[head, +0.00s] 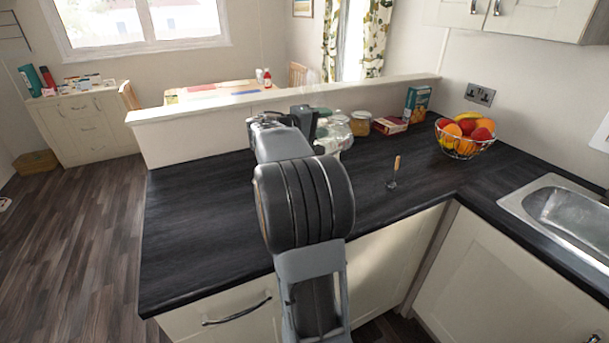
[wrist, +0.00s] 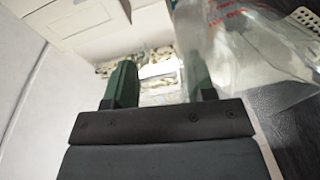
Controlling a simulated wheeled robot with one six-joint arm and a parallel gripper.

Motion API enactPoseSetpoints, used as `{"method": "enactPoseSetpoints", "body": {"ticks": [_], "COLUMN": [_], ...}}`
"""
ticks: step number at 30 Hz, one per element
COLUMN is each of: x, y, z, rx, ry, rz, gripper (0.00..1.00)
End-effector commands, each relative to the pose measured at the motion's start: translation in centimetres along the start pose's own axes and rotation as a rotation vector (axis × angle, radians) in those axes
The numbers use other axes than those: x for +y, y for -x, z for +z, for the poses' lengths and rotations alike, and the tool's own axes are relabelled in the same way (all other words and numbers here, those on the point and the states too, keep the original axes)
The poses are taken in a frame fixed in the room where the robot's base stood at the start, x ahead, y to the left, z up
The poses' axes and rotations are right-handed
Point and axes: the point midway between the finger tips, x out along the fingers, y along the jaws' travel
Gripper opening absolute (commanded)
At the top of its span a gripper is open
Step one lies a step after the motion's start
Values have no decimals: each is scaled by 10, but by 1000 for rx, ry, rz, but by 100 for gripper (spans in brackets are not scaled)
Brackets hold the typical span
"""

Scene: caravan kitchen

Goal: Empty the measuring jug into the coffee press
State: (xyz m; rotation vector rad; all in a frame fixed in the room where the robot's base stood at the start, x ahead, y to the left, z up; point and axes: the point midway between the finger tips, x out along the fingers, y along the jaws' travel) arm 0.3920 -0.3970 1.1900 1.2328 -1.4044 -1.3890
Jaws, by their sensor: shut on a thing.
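My gripper (wrist: 160,88) shows its two dark green fingers in the wrist view. A clear measuring jug (wrist: 265,55) with red markings is close beside the right finger. The fingers are shut on the jug, though the exact grip point is unclear. In the head view my arm hides most of the gripper (head: 305,118), which is over the far part of the dark counter. Clear, shiny surfaces of the jug (head: 338,128) seem to show just right of it. I cannot make out the coffee press; it may be hidden behind my arm. The jug's contents and tilt cannot be told.
On the dark counter (head: 200,215), an amber jar (head: 360,122), a red box (head: 390,125) and a teal box (head: 416,103) stand along the low back wall. A wire fruit bowl (head: 465,150) is at right. A wooden-handled tool (head: 395,170) stands nearer. The left counter is clear.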

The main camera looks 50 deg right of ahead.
Motion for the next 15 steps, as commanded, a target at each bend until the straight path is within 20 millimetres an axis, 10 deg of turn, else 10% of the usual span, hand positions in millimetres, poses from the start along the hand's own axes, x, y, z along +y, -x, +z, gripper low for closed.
{"method": "enactPoseSetpoints", "body": {"ticks": [15], "x": [0], "y": [8], "z": [0], "rx": [6], "ry": [-1], "rz": [63], "gripper": [10]}}
